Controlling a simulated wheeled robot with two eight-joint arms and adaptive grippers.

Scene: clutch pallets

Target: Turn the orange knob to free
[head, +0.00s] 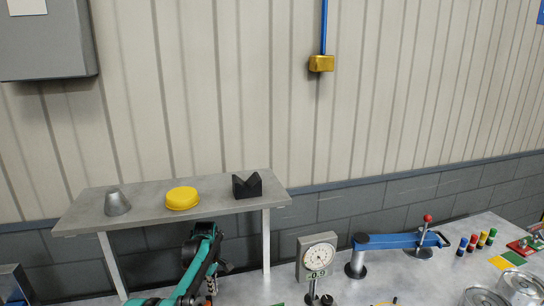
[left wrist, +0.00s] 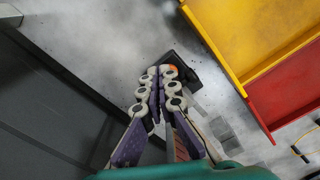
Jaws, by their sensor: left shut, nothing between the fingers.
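My left gripper (left wrist: 159,74) is shut and empty, with its two jointed fingers close together in the left wrist view. A small orange patch (left wrist: 171,70), which may be the orange knob, shows right at the fingertips, partly covered by them. A black block (left wrist: 198,68) lies just beyond the tips. I cannot tell whether the fingers touch the orange part, or which way the knob points. In the head view my left gripper (head: 211,287) hangs low in front of the shelf, mostly hidden by its arm. My right gripper is not in view.
A grey shelf (head: 75,222) carries a metal cone (head: 117,202), a yellow disc (head: 183,198) and a black V-block (head: 247,186). A dial gauge (head: 318,257) and a blue lever arm (head: 392,241) stand to the right. Yellow (left wrist: 235,40) and red (left wrist: 285,90) trays lie near the gripper.

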